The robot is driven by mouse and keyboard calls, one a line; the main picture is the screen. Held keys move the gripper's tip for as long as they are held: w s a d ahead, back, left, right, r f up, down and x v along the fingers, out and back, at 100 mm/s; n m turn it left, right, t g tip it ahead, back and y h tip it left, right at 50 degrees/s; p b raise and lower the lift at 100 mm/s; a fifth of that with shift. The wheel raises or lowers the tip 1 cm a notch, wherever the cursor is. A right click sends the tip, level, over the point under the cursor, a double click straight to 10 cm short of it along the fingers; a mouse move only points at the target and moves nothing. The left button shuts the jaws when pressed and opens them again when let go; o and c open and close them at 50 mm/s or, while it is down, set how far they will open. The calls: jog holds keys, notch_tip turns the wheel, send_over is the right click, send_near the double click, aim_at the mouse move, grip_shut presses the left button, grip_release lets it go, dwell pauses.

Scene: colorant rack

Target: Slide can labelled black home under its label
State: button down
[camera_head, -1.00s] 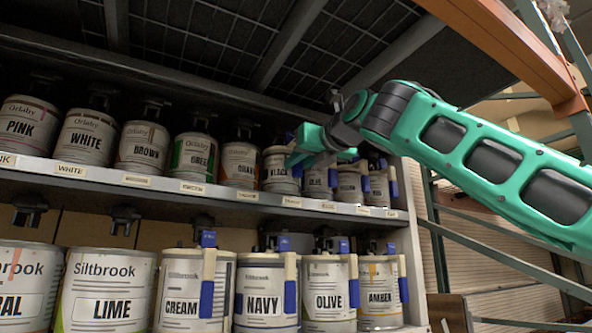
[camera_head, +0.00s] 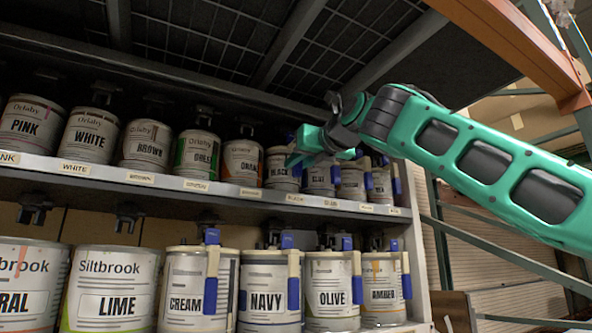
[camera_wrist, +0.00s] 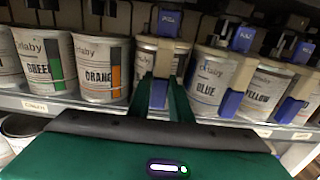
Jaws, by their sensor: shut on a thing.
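The can labelled black (camera_head: 282,173) stands on the upper shelf, between the orange can (camera_head: 243,162) and the blue can (camera_head: 319,180). A shelf tag for black (camera_head: 295,199) is on the shelf edge just below and slightly right of it. My gripper (camera_head: 302,160) comes in from the right. In the wrist view, its green fingers (camera_wrist: 166,98) are shut on the cream and blue handle (camera_wrist: 159,92) at the can's front. The black can (camera_wrist: 146,62) shows behind the fingers, its name hidden there. Whether its base touches the shelf is not clear.
The yellow can (camera_wrist: 264,90) stands further right in the upper row. A lower row holds large cans, such as the navy can (camera_head: 268,300). Neighbouring cans leave little side room. A shelf upright (camera_head: 413,240) bounds the right side.

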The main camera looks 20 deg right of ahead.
jog(key=c, duration=1.5)
grip_release()
jog(key=shift+c, duration=0.2)
jog(key=shift+f, duration=0.1)
jog(key=s+d, duration=0.2)
jog(key=s, duration=0.8)
jog(key=shift+s, duration=0.2)
jog(key=shift+d, duration=0.1)
